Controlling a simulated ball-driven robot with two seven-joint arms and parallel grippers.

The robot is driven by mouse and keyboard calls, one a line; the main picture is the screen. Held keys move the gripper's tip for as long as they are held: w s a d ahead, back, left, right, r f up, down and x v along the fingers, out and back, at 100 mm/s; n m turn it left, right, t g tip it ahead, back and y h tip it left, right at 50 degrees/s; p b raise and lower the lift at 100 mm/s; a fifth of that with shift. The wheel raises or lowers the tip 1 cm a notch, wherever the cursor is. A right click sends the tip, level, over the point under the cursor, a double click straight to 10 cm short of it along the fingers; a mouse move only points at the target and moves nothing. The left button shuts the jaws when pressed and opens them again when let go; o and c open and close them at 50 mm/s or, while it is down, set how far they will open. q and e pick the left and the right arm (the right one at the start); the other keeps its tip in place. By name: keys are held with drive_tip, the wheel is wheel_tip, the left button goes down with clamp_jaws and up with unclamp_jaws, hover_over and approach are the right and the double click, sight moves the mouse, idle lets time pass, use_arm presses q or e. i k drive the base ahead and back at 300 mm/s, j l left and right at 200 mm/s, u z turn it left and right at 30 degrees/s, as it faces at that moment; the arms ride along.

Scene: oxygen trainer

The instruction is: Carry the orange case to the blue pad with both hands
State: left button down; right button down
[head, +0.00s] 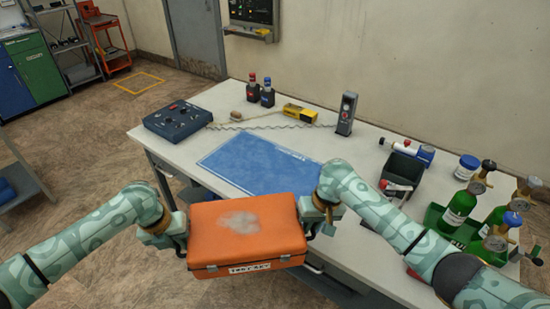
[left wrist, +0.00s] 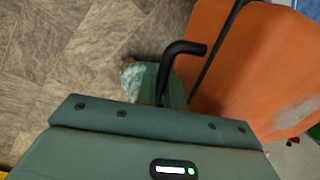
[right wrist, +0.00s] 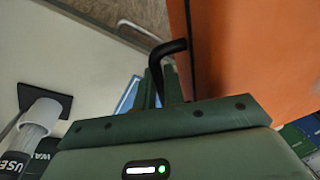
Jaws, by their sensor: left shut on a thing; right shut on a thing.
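The orange case (head: 245,232), with a pale scuffed patch on top and a white label on its front, is held level in the air at the near edge of the table. My left gripper (head: 180,232) is shut on the black handle (left wrist: 185,50) at the case's left end. My right gripper (head: 309,216) is shut on the matching handle (right wrist: 168,48) at its right end. The case's side also shows orange in the left wrist view (left wrist: 245,75) and right wrist view (right wrist: 255,60). The blue pad (head: 255,163) lies flat on the table just beyond the case, clear on top.
The white table (head: 160,145) carries a dark control box (head: 178,120) behind the pad's left. Two small bottles (head: 260,92), a yellow item (head: 299,112) and a grey device (head: 347,112) stand behind it. Green cylinders (head: 459,208) and a dark bin (head: 402,168) crowd the right.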

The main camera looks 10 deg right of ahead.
sight(273, 170)
drive_tip(key=i+l, duration=0.2)
drive_tip(key=i, duration=0.2)
drive_tip(key=i+l, duration=0.2)
drive_tip(key=i, duration=0.15)
drive_tip(key=i+l, duration=0.2)
drive_tip(key=i, duration=0.2)
